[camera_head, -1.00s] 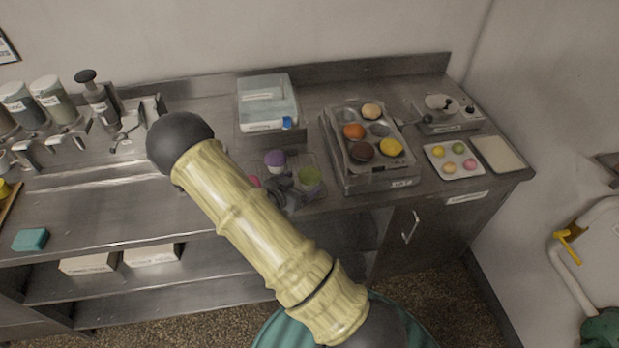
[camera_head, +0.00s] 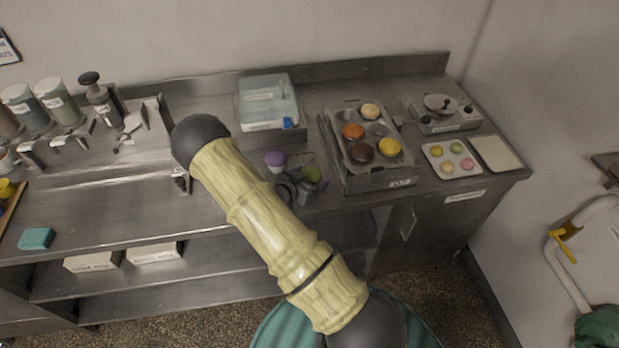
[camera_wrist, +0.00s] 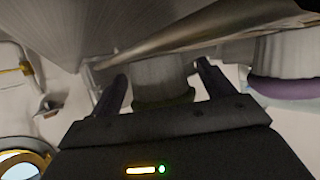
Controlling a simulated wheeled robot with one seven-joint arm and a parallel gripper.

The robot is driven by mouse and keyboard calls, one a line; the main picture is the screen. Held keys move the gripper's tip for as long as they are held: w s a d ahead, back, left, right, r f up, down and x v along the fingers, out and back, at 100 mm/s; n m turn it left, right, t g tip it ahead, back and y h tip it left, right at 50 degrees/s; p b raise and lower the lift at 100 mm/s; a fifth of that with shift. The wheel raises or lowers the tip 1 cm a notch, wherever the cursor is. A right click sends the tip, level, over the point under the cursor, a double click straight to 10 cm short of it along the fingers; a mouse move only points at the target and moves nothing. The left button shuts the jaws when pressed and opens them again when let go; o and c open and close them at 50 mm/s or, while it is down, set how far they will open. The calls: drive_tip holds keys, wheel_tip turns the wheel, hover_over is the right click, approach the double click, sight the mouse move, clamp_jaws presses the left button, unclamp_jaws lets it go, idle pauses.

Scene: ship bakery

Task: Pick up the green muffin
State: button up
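The green muffin (camera_head: 312,174) stands on the counter in the head view, partly hidden by my dark gripper (camera_head: 304,186). In the wrist view, which looks upside down, the muffin's pale wrapper (camera_wrist: 158,77) and dark green top lie between the two fingers of my gripper (camera_wrist: 162,75). The fingers are open, one on each side, with a narrow gap visible at both sides. A purple muffin (camera_head: 276,160) stands just left of the green one; it shows at the right in the wrist view (camera_wrist: 285,88).
A muffin tin (camera_head: 350,176) with several muffins stands close on the right. A clear-lidded box (camera_head: 266,105) is behind. A small tray (camera_head: 436,162) of colored pieces and an empty white tray (camera_head: 497,154) lie further right.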

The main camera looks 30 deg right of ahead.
sight(310, 171)
drive_tip(key=c, duration=0.7)
drive_tip(key=shift+r, duration=0.1)
drive_tip(key=shift+c, duration=0.4)
wheel_tip(310, 171, up, 10)
drive_tip(key=shift+f+b, duration=0.1)
drive_tip(key=shift+b, duration=0.9)
